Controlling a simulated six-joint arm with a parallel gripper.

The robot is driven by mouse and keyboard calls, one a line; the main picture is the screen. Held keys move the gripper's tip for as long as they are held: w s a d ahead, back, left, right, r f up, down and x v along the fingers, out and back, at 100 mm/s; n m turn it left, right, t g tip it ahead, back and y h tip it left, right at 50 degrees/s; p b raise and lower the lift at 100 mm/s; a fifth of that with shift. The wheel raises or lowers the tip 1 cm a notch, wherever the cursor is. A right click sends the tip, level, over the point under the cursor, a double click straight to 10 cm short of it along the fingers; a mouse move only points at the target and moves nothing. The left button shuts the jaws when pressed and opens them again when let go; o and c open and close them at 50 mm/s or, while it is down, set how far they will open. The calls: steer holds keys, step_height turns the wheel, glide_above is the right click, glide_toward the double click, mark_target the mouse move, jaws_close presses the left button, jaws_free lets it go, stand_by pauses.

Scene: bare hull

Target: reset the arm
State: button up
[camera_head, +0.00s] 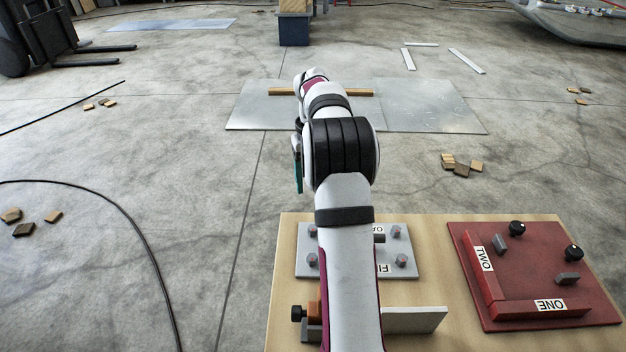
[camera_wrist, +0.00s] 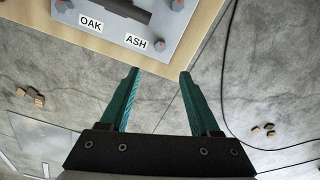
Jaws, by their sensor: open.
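My arm stretches forward from the bottom of the head view, over a wooden board. My gripper shows in the head view only as a teal finger (camera_head: 297,165) beside the arm's wrist; the rest is hidden. In the wrist view my gripper (camera_wrist: 160,76) has its two teal fingers apart, with nothing between them. The fingertips show just off the edge of the wooden board (camera_wrist: 93,46). Beyond it lies a grey plate (camera_wrist: 103,28) labelled OAK and ASH, with bolts. The arm hides part of this plate in the head view (camera_head: 309,238).
A red panel (camera_head: 528,260) labelled ONE and TWO, with black knobs, is on the board's right. Metal sheets (camera_head: 430,105) lie on the floor ahead. Wood scraps (camera_head: 460,165) and dark cables (camera_head: 130,225) lie around. Much of the concrete floor is clear.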

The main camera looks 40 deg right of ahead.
steer(key=s+a+r, duration=0.3)
steer(key=a+r, duration=0.1)
steer(key=a, duration=0.6)
steer(key=s+a+r, duration=0.3)
steer(key=a+r, duration=0.1)
steer(key=a, duration=0.7)
steer(key=s+a+f+y, duration=0.1)
steer(key=s+a+f, duration=0.1)
steer(key=s+a, duration=0.4)
steer(key=s+a+f, duration=0.1)
steer(key=s+a, duration=0.6)
steer(key=s, duration=0.7)
steer(key=shift+a+f+y, duration=0.3)
steer(key=shift+f+y, duration=0.1)
